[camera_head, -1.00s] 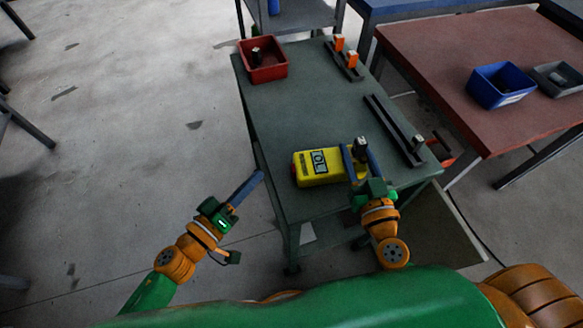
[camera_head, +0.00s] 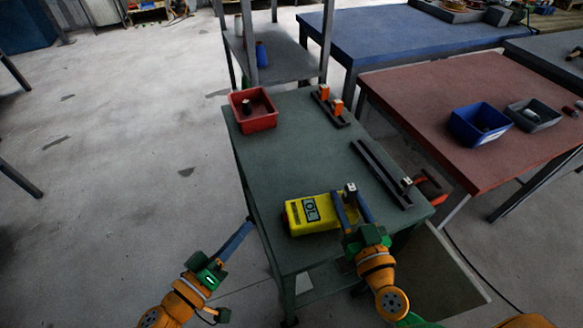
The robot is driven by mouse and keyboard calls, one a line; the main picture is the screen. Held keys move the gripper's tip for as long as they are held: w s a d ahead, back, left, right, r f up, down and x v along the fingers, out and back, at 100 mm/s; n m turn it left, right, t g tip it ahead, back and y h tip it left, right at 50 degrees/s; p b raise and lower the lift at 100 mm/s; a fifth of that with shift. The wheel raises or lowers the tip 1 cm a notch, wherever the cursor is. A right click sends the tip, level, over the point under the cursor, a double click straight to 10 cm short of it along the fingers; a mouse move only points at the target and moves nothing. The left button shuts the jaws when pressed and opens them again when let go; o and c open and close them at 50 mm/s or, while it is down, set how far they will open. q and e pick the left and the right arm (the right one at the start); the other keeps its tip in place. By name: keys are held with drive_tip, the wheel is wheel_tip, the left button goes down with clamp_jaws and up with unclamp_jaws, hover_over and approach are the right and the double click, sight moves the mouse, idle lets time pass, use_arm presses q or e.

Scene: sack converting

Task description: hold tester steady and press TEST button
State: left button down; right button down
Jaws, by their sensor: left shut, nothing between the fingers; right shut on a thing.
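The yellow tester (camera_head: 297,222) lies on the green table (camera_head: 290,137), near its front edge, with a dark-framed panel on its top. A red part shows at its left end. My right gripper (camera_head: 350,206) is at the tester's right end, shut on it with blue fingers. A small dark piece with a pale top (camera_head: 350,188) shows by the fingertips. My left gripper (camera_head: 246,226) is shut and empty, off the table's left edge, apart from the tester. I cannot make out which mark on the tester is the TEST button.
A red bin (camera_head: 252,122) with a dark item stands at the table's far left. A rack with orange blocks (camera_head: 336,107) is at the far right, and a long dark rail (camera_head: 381,174) lies along the right side. The table's middle is clear.

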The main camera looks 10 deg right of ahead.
idle(0.8)
drive_tip(key=shift+c, duration=1.6)
unclamp_jaws()
drive_tip(key=shift+s, duration=0.1)
